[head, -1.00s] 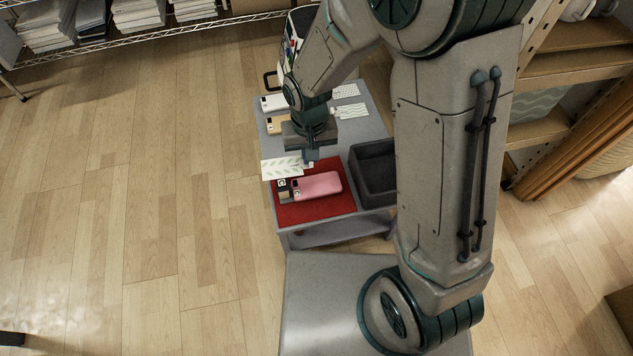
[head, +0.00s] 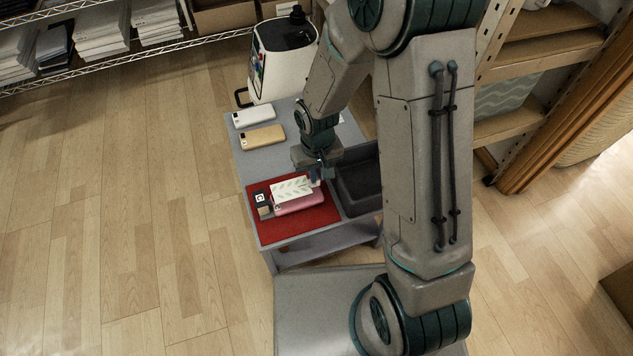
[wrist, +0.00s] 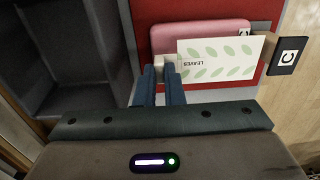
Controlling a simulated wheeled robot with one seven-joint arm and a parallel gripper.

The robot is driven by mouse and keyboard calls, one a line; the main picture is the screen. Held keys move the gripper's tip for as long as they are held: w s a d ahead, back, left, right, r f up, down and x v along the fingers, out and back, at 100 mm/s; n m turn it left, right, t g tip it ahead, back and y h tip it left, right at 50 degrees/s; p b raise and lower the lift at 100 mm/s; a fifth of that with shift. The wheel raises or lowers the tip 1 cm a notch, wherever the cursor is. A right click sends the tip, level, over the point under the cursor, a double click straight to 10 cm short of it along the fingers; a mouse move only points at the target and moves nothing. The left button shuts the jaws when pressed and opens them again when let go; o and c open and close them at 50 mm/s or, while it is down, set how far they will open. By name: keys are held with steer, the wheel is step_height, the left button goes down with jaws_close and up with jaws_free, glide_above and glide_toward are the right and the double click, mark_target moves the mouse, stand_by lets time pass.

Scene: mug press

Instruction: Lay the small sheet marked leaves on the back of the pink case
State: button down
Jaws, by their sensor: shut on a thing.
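The pink case (head: 300,204) lies on the red mat (head: 270,234); it also shows in the wrist view (wrist: 200,33). The small white sheet (head: 291,188) has green leaf prints, and the word LEAVES reads upside down in the wrist view (wrist: 222,62). My gripper (head: 317,174) is shut on one end of the sheet, seen in the wrist view (wrist: 163,70). The sheet is over the case, hiding part of it, slightly askew and overhanging one long side. I cannot tell whether it touches the case.
A dark block with a square marker (wrist: 288,56) stands at the case's end. A dark grey bin (head: 360,183) is right of the mat. A white case (head: 253,116) and a tan case (head: 262,135) lie behind on the grey table (head: 248,160). A white machine (head: 283,60) stands behind.

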steer(key=shift+f+b, duration=0.85)
steer(key=shift+f, duration=0.95)
steer(key=shift+f, duration=0.15)
steer(key=c, duration=1.5)
jaws_free()
steer(key=shift+c, duration=0.2)
